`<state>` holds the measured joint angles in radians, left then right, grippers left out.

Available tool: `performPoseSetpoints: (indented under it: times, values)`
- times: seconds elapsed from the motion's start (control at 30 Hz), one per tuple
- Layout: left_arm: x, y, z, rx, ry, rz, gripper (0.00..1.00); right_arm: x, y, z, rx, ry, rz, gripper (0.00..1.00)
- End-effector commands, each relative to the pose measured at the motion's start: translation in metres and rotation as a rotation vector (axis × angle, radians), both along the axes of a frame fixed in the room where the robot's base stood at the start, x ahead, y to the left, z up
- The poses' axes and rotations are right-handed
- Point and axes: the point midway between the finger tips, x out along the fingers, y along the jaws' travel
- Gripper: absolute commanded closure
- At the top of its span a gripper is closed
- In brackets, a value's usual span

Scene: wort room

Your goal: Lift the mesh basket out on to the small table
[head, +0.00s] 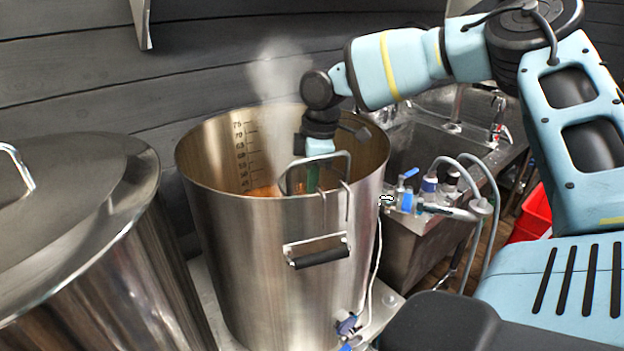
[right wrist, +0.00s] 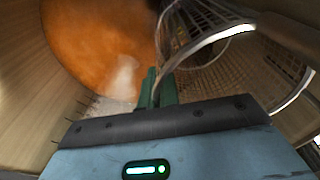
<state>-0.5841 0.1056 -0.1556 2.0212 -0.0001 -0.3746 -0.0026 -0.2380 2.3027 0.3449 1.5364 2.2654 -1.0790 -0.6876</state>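The mesh basket (right wrist: 215,75) shows in the right wrist view as a wire wall, with a bright curved steel bar (right wrist: 205,45) running across it. In the head view its steel handle (head: 335,156) stands inside the tall steel pot (head: 250,240), by the near rim. Two hooks hang over that rim. My right gripper (head: 313,178) reaches down into the pot at the handle. Its green fingers (right wrist: 157,90) are close together beside the curved bar. I cannot tell whether the bar is between them. My left gripper and the small table are not in view.
Orange-brown liquid (right wrist: 95,45) lies in the pot, with steam (head: 278,75) above. A lidded steel vessel (head: 100,270) stands close at left. A sink (head: 425,130), hoses and valves (head: 408,200) are at right. A red bin (head: 532,213) is beyond.

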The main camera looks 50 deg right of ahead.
Motion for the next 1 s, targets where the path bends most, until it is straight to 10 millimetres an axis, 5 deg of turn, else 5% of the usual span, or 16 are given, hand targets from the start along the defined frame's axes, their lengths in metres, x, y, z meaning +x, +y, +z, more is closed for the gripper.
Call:
performPoseSetpoints:
  times: [0.43, 1.0]
  values:
    - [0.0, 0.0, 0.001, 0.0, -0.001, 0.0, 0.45, 0.0, 0.0, 0.001, 0.0, 0.0, 0.0, 1.0]
    - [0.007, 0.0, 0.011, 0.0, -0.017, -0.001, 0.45, 0.0, 0.0, 0.03, 0.0, -0.003, 0.0, 1.0]
